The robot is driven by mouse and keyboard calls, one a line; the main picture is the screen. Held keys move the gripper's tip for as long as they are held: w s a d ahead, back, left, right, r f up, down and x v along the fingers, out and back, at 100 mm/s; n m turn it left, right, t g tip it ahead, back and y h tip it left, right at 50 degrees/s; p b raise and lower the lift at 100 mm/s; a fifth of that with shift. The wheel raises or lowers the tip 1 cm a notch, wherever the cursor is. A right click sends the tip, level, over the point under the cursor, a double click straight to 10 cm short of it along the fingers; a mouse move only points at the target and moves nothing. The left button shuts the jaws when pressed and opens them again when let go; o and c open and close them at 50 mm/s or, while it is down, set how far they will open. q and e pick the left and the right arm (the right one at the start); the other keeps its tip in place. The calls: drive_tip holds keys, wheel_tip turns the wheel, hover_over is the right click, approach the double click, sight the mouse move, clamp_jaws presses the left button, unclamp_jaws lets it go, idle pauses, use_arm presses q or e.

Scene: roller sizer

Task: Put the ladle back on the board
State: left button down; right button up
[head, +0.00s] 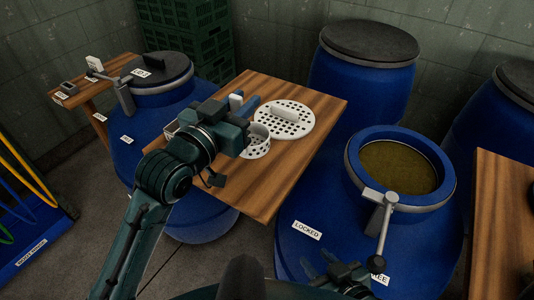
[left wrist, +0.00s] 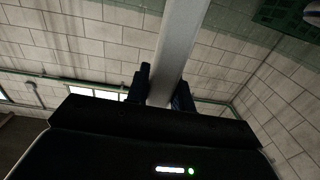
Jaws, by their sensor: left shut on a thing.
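My left gripper (head: 244,104) is shut on a pale grey bar, which looks like the ladle's handle (left wrist: 182,45). In the left wrist view the bar runs up between the two dark fingers (left wrist: 160,92). My arm hides part of the handle and the board's left side. My right gripper (head: 338,268) is low in the head view, near a barrel lever; its jaws are unclear.
A white perforated disc with a grip (head: 296,120) lies on the board. An open blue barrel (head: 355,165) with brownish contents stands right of it, with a metal lever (head: 384,225) at its rim. Closed blue barrels (head: 350,85) stand behind. A second wooden top (head: 505,220) is at right.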

use_arm(q)
drive_tip(key=shift+w+d+r, duration=0.2)
drive_tip(key=shift+d+r, duration=0.05)
drive_tip(key=shift+d, duration=0.05)
drive_tip(key=shift+h, duration=0.3)
wheel_tip(320, 180, down, 6)
drive_tip(key=shift+f+b, duration=0.1)
drive_tip(key=shift+b, duration=0.25)
drive_tip(key=shift+f, duration=1.95)
drive_tip(key=c, duration=1.2)
unclamp_jaws()
